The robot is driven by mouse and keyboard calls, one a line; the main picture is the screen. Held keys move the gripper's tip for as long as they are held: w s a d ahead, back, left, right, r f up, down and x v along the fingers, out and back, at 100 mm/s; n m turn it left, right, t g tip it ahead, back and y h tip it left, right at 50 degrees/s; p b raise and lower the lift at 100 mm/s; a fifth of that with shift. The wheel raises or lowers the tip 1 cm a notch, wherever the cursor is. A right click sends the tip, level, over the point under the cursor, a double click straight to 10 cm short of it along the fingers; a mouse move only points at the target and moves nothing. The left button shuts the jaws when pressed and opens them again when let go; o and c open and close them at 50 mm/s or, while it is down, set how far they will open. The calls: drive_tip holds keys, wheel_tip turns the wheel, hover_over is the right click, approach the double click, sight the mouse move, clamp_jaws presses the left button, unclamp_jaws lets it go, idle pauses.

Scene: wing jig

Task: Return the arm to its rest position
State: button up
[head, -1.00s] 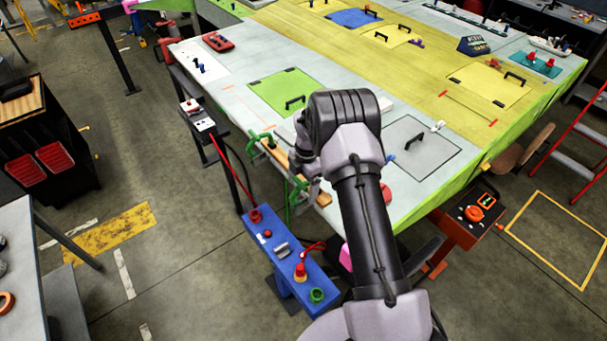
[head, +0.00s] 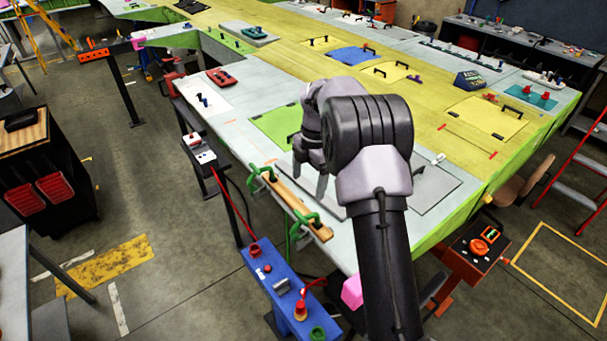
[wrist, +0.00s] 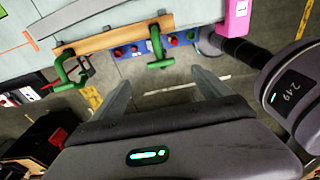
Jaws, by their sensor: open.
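My gripper (head: 309,178) hangs over the near edge of the wing jig (head: 238,130) in the head view, its fingers pointing down. In the wrist view my gripper (wrist: 165,88) shows two grey fingers spread apart with nothing between them. A wooden strip (head: 290,205) lies along the jig's near edge, with green clamps (head: 263,178) on it. In the wrist view the wooden strip (wrist: 105,40) and a green clamp (wrist: 157,48) are beyond the fingertips, apart from them.
A blue stand (head: 283,290) with coloured fittings is below the jig edge. A dark cart (head: 40,185) stands at the left, an orange-red cart (head: 477,250) at the right. A red ladder (head: 580,170) is at far right. Open floor (head: 180,260) lies on the left.

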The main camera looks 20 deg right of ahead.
drive_tip(key=s+a+f+m+t+b, duration=0.1)
drive_tip(key=s+a+m+t+b, duration=0.1)
drive_tip(key=s+a+m+b, duration=0.65)
drive_tip(key=s+a+f+m+t+b, duration=0.15)
drive_tip(key=s+m+b, duration=0.35)
drive_tip(key=b, duration=0.8)
drive_tip(key=s+a+f+m+t+b, duration=0.1)
drive_tip(key=s+a+f+m+b, duration=0.1)
drive_tip(key=s+f+m+b, duration=0.4)
drive_tip(key=s+a+f+m+t+b, duration=0.1)
drive_tip(key=s+a+f+m+b, duration=0.2)
drive_tip(key=s, duration=1)
wheel_tip(320, 180, down, 5)
drive_tip(key=m+b, duration=0.3)
drive_tip(key=b, duration=0.1)
drive_tip(key=shift+a+f+t+y, duration=0.15)
drive_tip(key=shift+a+t+y, duration=0.1)
drive_tip(key=shift+t+y, duration=0.15)
drive_tip(key=shift+s, duration=0.1)
